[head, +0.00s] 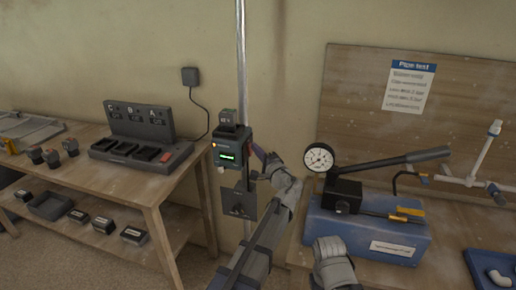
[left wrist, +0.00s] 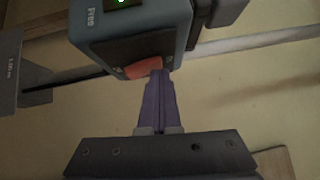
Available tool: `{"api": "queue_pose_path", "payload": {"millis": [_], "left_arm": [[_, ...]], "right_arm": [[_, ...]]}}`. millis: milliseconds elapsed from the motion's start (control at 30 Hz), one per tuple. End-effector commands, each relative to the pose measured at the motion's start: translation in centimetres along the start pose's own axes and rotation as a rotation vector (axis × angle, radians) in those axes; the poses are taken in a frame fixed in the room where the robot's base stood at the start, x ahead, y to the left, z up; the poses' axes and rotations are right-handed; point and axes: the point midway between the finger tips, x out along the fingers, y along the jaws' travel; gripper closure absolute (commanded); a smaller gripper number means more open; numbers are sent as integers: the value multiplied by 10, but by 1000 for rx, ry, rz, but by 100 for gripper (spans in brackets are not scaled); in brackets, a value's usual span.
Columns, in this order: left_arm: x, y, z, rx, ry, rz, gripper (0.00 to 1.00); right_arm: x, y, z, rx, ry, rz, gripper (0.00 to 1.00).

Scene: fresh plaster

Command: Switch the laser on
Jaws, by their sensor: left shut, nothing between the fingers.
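The laser (head: 232,142) is a dark grey-green box clamped on the upright metal pole, with a lit green display. In the left wrist view, the laser (left wrist: 135,30) fills the top, and a red-orange switch (left wrist: 143,68) shows on its lower face. My left gripper (head: 259,153) is shut and empty just right of the laser. In the left wrist view, its purple fingertips (left wrist: 159,74) are at the right end of the switch, touching or very close; I cannot tell which. The switch's position is unclear.
A dark plate (head: 239,203) is on the pole below the laser. A wooden bench (head: 147,188) with a charging station (head: 140,150) stands left. A blue pump unit (head: 365,232) with a gauge (head: 318,158) and long lever (head: 398,161) stands close on the right.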

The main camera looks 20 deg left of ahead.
Motion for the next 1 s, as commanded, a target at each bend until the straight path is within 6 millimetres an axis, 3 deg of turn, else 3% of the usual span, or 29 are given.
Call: {"api": "queue_pose_path", "payload": {"millis": [167, 633, 1000], "left_arm": [[-4, 2, 0, 0, -1, 0, 100], [-70, 1, 1, 1, 1, -2, 100], [-79, 1, 0, 1, 0, -1, 100]], "right_arm": [[2, 0, 0, 0, 0, 0, 50], [7, -1, 0, 0, 0, 0, 50], [7, -1, 0, 0, 0, 0, 50]]}}
